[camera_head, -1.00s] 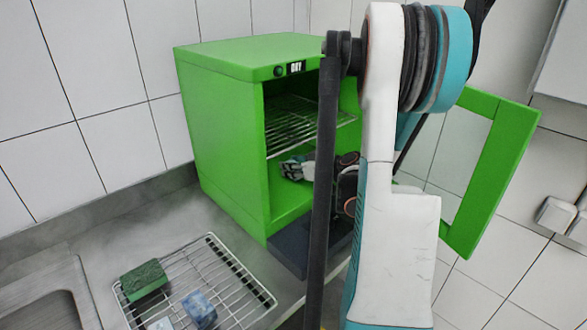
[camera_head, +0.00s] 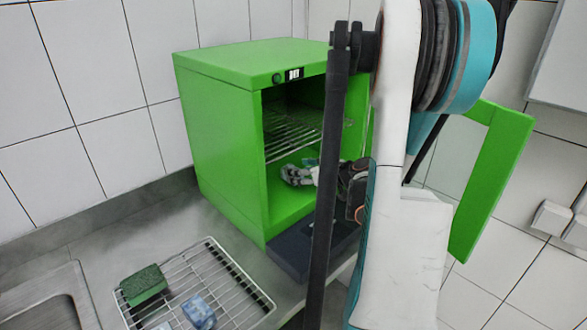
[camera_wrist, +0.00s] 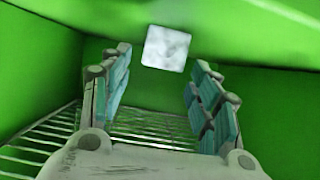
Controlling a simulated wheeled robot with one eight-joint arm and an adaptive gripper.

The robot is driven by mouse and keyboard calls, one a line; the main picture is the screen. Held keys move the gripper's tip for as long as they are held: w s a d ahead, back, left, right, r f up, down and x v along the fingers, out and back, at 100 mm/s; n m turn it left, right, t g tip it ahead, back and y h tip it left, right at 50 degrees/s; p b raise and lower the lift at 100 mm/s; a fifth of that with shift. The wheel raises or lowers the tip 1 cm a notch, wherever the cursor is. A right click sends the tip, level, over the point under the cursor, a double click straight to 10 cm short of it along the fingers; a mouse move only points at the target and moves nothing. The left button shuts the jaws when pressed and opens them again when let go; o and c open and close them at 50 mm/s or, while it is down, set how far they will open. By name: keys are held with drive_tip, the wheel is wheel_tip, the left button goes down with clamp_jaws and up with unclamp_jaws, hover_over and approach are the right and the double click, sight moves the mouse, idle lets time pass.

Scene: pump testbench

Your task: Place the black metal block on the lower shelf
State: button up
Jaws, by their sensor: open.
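The green cabinet (camera_head: 220,140) stands open on the counter, with a wire shelf (camera_head: 290,135) across its inside. My gripper (camera_head: 288,174) is inside the cabinet, below the wire shelf in the head view. In the wrist view, my gripper (camera_wrist: 160,62) has its teal-padded fingers spread apart with nothing between them. Wire bars (camera_wrist: 150,122) show behind the fingers, and a pale grey square (camera_wrist: 167,48) shows beyond the fingertips; I cannot tell what it is. I cannot make out the black metal block in either view.
The cabinet door (camera_head: 492,180) is swung open to the right. A dark flat slab (camera_head: 290,262) lies at the cabinet's front. A wire rack (camera_head: 236,275) on the counter holds a green sponge (camera_head: 143,284) and a blue block (camera_head: 198,311). A sink (camera_head: 45,310) is at lower left.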

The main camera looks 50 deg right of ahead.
drive_tip(key=p+v, duration=0.1)
drive_tip(key=v, duration=0.6)
drive_tip(key=shift+s+r, duration=0.1)
drive_tip(key=shift+s, duration=0.15)
